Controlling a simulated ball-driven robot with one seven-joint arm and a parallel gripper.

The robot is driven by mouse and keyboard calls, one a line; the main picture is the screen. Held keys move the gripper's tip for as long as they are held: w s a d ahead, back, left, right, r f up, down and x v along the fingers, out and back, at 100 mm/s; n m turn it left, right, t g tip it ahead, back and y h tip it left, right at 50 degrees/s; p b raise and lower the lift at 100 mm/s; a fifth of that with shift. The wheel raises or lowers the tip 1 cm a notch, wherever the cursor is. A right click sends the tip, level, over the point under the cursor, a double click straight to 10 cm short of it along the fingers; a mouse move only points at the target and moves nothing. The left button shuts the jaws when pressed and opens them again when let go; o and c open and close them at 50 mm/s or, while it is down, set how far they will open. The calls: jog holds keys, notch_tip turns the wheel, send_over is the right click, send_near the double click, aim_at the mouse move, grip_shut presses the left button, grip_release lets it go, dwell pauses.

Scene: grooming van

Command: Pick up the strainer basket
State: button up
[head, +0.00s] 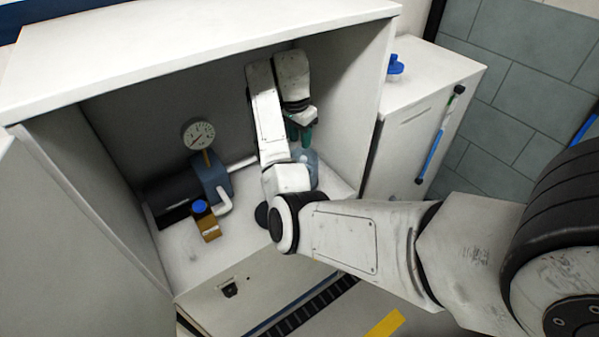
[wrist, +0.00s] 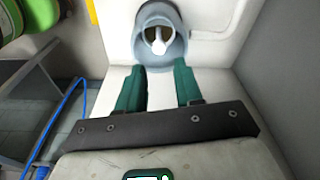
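A round blue-grey cup-like housing (wrist: 178,48) shows at the top of the wrist view, with a pale piece (wrist: 158,44) in its dark opening. The pale piece may be the strainer basket, but I cannot tell for sure. In the head view a pale blue thing (head: 311,168), apparently the same housing, stands in the cabinet, partly hidden by my arm. My gripper (wrist: 160,74) has its green fingers apart, with nothing held between them. The fingertips are close to the housing's near edge; I cannot tell whether they touch. In the head view my gripper (head: 300,138) is just above the housing.
The open cabinet (head: 190,20) has side walls and a top around my gripper. A blue pump (head: 212,178) with a gauge (head: 198,133) and a brown bottle (head: 206,224) with a blue cap stand left on its floor. A white cabinet (head: 410,130) stands at right.

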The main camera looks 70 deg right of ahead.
aim_at(303, 158)
jog(key=f, duration=0.2)
jog(key=d+f, duration=0.1)
jog(key=f, duration=0.1)
jog(key=shift+f, duration=0.4)
jog(key=shift+s+d+f+p, duration=0.1)
jog(key=shift+s+f+p, duration=0.05)
jog(key=shift+f, duration=1.25)
jog(key=shift+s+d+f+p, duration=0.1)
jog(key=shift+s+f+p, duration=0.05)
jog(key=shift+f, duration=1.2)
grip_shut()
